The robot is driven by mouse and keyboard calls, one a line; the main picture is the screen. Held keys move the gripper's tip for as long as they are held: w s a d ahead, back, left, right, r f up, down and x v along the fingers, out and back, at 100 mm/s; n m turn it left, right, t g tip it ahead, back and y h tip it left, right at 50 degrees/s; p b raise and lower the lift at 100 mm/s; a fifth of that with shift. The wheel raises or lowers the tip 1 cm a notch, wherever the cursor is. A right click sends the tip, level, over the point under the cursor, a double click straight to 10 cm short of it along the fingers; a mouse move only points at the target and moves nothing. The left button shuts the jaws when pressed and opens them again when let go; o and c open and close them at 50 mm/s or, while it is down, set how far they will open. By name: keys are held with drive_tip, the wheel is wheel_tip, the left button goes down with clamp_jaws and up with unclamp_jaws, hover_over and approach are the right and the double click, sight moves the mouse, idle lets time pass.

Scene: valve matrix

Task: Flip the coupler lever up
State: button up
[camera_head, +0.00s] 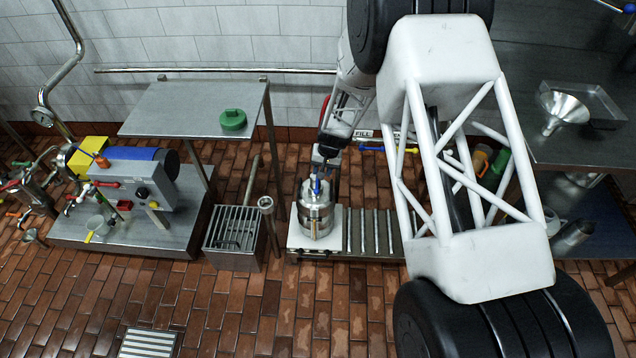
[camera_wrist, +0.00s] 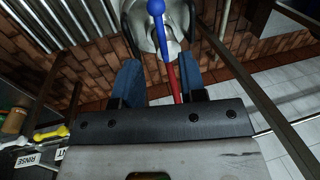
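The steel keg (camera_head: 316,218) stands upright on a pale plate at the left end of the roller conveyor in the head view. The coupler on its top carries a blue lever (camera_head: 316,186). In the wrist view the blue lever (camera_wrist: 158,28) has a round knob and lies just beyond the fingertips, in line with the gap, over the bright keg top (camera_wrist: 141,37). My gripper (camera_wrist: 166,75) is open, its two blue-padded fingers apart with nothing clamped. A red rod (camera_wrist: 173,82) shows between the fingers. In the head view the fingertips are hard to make out above the keg.
The conveyor rollers (camera_head: 375,232) run right of the keg. A grated box (camera_head: 234,233) stands to the left, below a steel shelf (camera_head: 190,108) with a green round object (camera_head: 232,119). A dark table (camera_head: 590,148) with a funnel (camera_head: 563,108) stands at right.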

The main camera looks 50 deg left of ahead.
sight(317, 184)
drive_tip(key=shift+f, duration=0.15)
drive_tip(key=shift+s+a+f, duration=0.15)
drive_tip(key=shift+f, duration=1.05)
drive_tip(key=shift+s+a+f, duration=0.2)
drive_tip(key=shift+f, duration=1.05)
drive_tip(key=shift+s+a+f, duration=0.15)
drive_tip(key=shift+f, duration=1.05)
clamp_jaws()
